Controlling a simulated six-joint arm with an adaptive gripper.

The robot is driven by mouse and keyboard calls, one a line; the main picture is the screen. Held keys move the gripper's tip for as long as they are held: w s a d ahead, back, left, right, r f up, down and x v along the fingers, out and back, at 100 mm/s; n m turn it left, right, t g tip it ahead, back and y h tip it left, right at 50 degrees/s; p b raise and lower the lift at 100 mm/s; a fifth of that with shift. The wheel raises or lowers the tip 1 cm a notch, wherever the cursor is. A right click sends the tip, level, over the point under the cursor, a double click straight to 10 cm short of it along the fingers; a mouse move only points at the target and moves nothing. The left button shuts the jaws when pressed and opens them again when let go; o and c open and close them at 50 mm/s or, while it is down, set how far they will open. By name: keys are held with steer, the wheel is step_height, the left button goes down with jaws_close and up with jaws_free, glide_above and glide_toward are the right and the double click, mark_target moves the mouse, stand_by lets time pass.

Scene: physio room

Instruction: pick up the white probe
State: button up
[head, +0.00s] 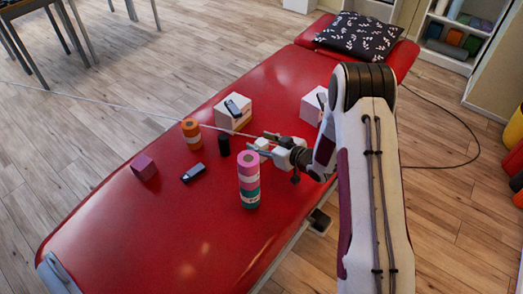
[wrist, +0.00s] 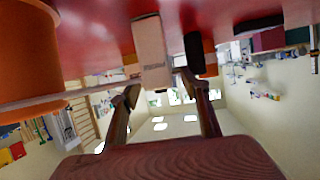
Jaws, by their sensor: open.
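A small white piece (head: 262,143), which looks like the white probe, shows between my fingertips in the head view. In the wrist view a pale upright block (wrist: 152,58) stands between the fingers, seen upside down, and is probably the same thing. My gripper (head: 264,145) reaches in from the right, low over the red table. In the wrist view its two fingers (wrist: 166,88) are spread apart, with a gap to either side of the block's end. I cannot tell whether either finger touches it. The block's far side is hidden.
The red treatment table (head: 150,235) holds a pink and teal roll stack (head: 249,182), an orange roll stack (head: 191,134), a black cylinder (head: 223,146), a dark device (head: 194,172), a purple cube (head: 144,168) and two white boxes. The table's near left is clear.

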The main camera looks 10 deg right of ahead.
jaws_close()
steer(key=shift+r, duration=0.2)
stand_by(0.3)
steer(key=shift+r, duration=4.85)
